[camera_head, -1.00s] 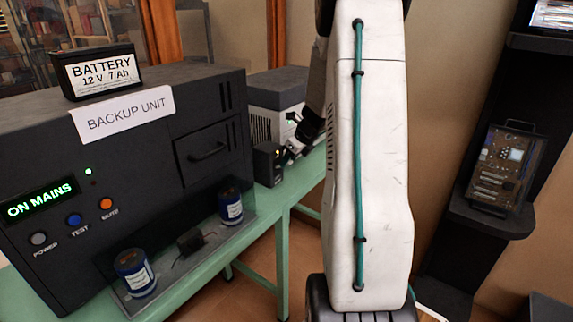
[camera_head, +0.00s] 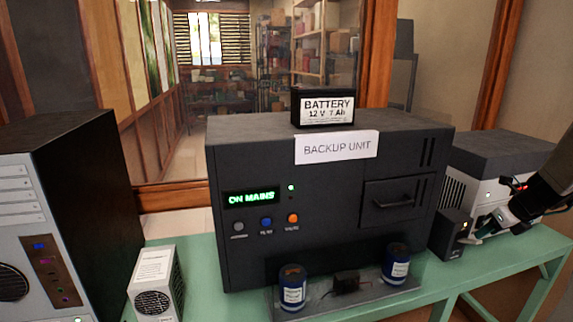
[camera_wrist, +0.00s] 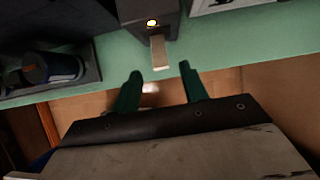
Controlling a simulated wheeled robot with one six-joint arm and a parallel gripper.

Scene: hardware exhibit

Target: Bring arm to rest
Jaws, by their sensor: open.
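My gripper (camera_head: 480,230) is at the right of the head view, close to a small black box (camera_head: 452,235) on the green bench. In the wrist view my gripper (camera_wrist: 160,69) shows two green fingers spread apart with nothing held between them. A tan tab (camera_wrist: 159,52) sticks out from the small black box towards the gap between the fingertips. Whether a finger touches it I cannot tell. Most of my arm is outside the head view.
The black backup unit (camera_head: 330,245) reads "ON MAINS", with a battery (camera_head: 323,108) on top. Two blue cylinders (camera_head: 292,288) (camera_head: 396,265) stand in a clear tray in front. A grey-white unit (camera_head: 490,165) stands behind my gripper. The green bench (camera_head: 205,262) spans the view.

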